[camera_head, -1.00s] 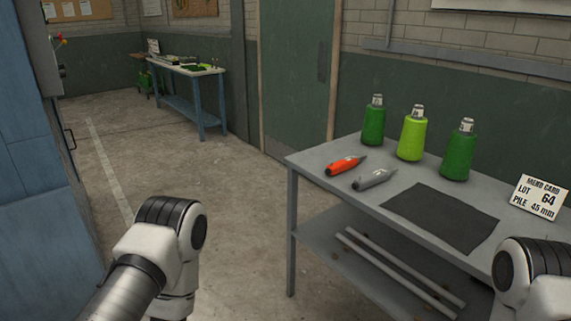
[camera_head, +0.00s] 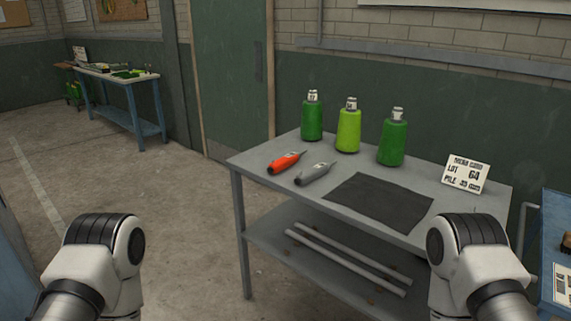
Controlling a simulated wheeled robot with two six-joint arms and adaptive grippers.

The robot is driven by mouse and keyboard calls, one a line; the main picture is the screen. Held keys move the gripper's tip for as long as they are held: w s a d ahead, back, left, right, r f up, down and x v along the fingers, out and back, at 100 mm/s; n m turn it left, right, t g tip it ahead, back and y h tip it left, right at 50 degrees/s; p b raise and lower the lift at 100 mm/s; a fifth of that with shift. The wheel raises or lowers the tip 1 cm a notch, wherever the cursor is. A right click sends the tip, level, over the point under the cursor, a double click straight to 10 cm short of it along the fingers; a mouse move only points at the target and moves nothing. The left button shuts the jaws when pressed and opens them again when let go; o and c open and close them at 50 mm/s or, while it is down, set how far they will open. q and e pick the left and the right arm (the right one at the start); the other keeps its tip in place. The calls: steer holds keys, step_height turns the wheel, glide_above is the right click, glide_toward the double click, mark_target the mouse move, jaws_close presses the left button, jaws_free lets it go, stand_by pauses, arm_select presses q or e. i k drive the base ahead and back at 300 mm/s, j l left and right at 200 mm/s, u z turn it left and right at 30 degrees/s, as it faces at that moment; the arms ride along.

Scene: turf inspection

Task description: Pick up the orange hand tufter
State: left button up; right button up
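The orange hand tufter (camera_head: 286,162) lies on the grey metal table (camera_head: 257,157), near its left end. A grey hand tufter (camera_head: 315,174) lies just to its right and a little nearer. Both lie flat with their pointed tips toward the right. My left arm shows at the lower left and my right arm at the lower right, in front of the table's right part. Both grippers are out of the frame. Neither arm touches the tufters.
Behind the tufters stand a dark green cone (camera_head: 312,118), a lime cone (camera_head: 348,128) and another green cone (camera_head: 393,140). Rods (camera_head: 346,259) lie on the lower shelf.

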mark_target(291, 158)
steer(key=i+j+u, duration=0.1)
steer(key=u, duration=0.3)
steer(key=i+u, duration=0.1)
steer(key=u, duration=0.3)
steer(key=i+j+u, duration=0.1)
steer(key=u, duration=0.3)
steer(key=i, duration=1.6)
steer(key=i+z, duration=0.1)
steer(key=i, duration=1.55)
